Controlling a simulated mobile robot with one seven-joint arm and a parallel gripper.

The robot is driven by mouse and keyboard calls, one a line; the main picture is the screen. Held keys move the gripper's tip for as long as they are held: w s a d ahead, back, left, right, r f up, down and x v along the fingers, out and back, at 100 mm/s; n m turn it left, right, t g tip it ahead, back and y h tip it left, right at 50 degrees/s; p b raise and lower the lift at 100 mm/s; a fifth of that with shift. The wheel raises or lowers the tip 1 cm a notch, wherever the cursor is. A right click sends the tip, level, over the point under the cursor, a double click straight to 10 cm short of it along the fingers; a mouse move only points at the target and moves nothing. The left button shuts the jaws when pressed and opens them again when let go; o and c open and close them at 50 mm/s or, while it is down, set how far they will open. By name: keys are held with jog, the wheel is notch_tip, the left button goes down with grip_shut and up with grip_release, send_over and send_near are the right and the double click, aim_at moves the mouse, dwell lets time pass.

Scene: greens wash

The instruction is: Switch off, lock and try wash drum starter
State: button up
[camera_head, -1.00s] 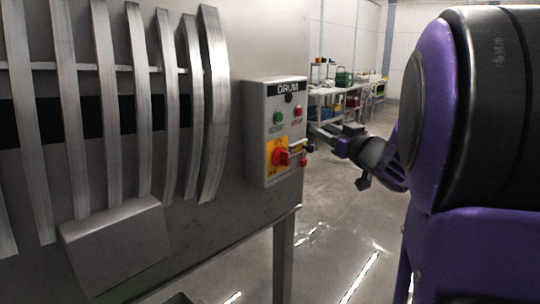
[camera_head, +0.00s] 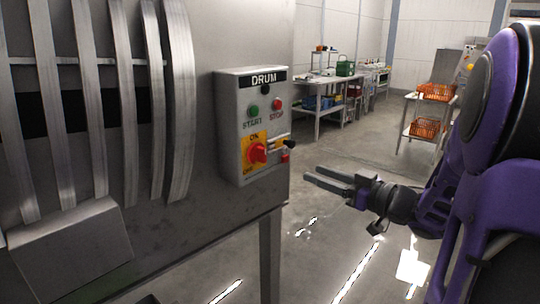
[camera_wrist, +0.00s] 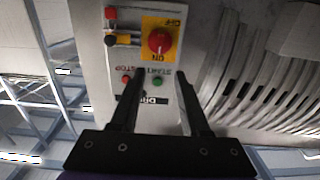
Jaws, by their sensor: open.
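The drum starter (camera_head: 229,130) is a grey box marked DRUM on the steel panel at the left in the head view. The switch also shows in the wrist view (camera_wrist: 159,40). A green START button (camera_head: 253,111) and a red STOP button (camera_head: 277,104) sit above. A black-ended part (camera_head: 289,144) and a small red part (camera_head: 285,158) are at the right edge. My gripper (camera_head: 309,174) is open and empty, right of the box and apart from it.
The slatted steel drum guard (camera_head: 120,100) stands left of the starter. A steel leg (camera_head: 269,255) stands below the panel. Racks with boxes (camera_head: 320,110) and a stand with orange crates (camera_head: 425,128) are farther back. The floor between is clear.

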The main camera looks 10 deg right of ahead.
aim_at(265, 155)
jog(key=x, duration=1.6)
jog(key=shift+w+a, duration=0.1)
grip_shut()
jog(key=shift+f, duration=0.1)
